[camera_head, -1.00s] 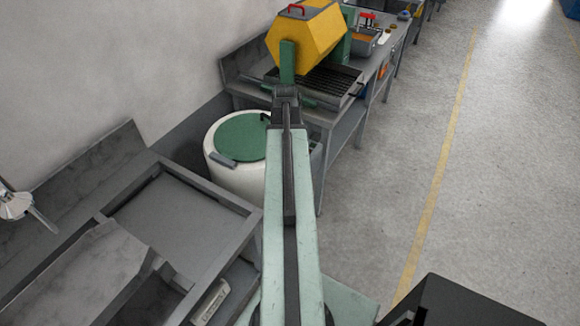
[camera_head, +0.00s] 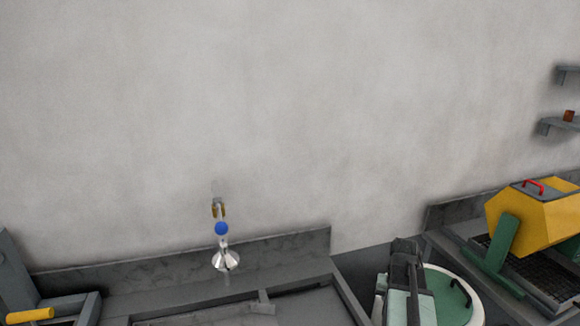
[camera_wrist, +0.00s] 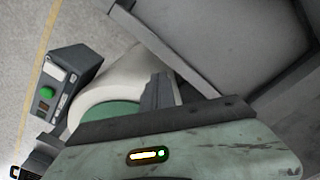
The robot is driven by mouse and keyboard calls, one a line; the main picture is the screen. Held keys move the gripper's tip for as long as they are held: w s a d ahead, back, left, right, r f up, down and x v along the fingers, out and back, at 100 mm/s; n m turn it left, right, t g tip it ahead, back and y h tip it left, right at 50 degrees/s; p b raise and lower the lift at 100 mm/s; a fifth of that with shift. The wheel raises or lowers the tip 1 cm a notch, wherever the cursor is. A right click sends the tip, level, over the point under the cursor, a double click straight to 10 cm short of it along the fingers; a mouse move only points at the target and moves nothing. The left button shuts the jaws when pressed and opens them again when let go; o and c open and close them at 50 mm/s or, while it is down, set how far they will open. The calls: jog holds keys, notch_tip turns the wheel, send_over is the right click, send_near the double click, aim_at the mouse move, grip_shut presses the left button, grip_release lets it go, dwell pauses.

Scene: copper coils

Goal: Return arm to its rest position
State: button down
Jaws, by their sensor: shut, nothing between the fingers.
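My gripper (camera_wrist: 158,92) shows in the wrist view as dark grey fingers close together, past the edge of my pale green wrist housing. Nothing is held between them. They appear in front of a white drum (camera_wrist: 135,72) with a green lid (camera_wrist: 103,115); I cannot tell how far apart they are. In the head view my arm (camera_head: 404,285) is at the lower right, in front of the same drum (camera_head: 476,308) and its lid (camera_head: 450,295). The fingers cannot be made out clearly there.
A grey sink bench (camera_head: 190,295) with a tap (camera_head: 221,228) runs along the wall. A yellow tumbler machine (camera_head: 530,222) on a green stand is at the right. Shelves (camera_head: 560,125) hang at the upper right. The wrist view shows a control box (camera_wrist: 70,75) with a green button.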

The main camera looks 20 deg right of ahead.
jog(key=w+a+n, duration=0.2)
jog(key=a, duration=0.9)
jog(key=w+a+n, duration=0.1)
jog(key=a+n, duration=0.2)
jog(key=a, duration=0.8)
jog(key=w+a+n, duration=0.2)
jog(key=a, duration=0.9)
jog(key=shift+w+a, duration=0.35)
jog(key=shift+s+d, duration=0.15)
jog(key=shift+s, duration=0.15)
jog(key=shift+w+d, duration=0.1)
